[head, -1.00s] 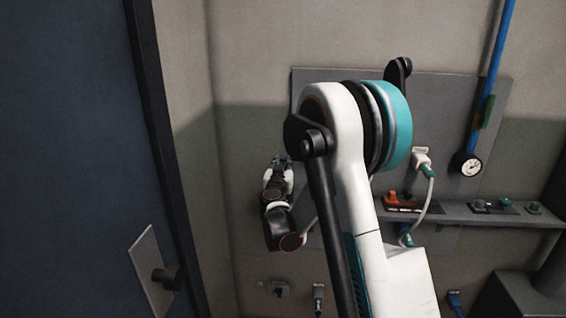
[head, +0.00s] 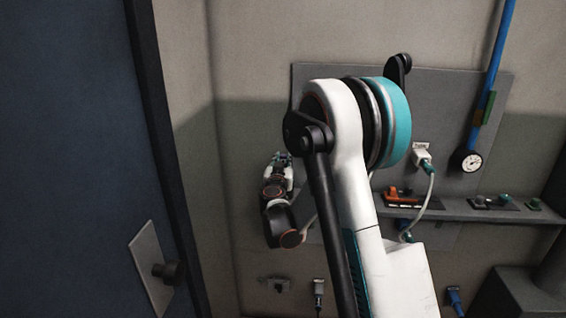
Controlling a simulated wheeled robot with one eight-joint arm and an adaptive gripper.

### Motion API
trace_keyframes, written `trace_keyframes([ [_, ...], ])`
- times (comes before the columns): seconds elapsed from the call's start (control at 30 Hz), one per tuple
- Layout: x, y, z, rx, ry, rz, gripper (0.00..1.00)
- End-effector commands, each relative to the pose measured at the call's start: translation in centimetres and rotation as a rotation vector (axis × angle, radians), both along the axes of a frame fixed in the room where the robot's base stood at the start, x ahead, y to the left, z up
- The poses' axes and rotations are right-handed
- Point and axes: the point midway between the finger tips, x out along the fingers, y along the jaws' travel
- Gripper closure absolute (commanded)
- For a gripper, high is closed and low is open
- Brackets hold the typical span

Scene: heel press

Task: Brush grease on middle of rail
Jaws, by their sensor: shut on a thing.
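My gripper (head: 281,160) is small and far off in the head view, at the end of my arm near the back wall, left of my large white and teal arm joint. Its fingers point up and appear closed, but what they hold is too small to make out. I cannot pick out a brush, grease or the rail; my arm covers much of the middle of the view.
A grey wall panel (head: 455,95) stands behind my arm. A shelf (head: 455,212) with small switch units runs along it. A blue pipe (head: 490,65) with a round gauge (head: 472,162) is at right. A dark blue door (head: 70,150) with a handle (head: 168,272) fills the left.

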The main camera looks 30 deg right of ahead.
Motion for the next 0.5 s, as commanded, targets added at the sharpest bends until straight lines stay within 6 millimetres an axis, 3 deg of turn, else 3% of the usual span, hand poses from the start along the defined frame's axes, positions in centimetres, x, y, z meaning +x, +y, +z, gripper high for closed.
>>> trace_keyframes([
  [0.5,0.0,0.0,-0.62,0.0,0.0,0.0,1.0],
])
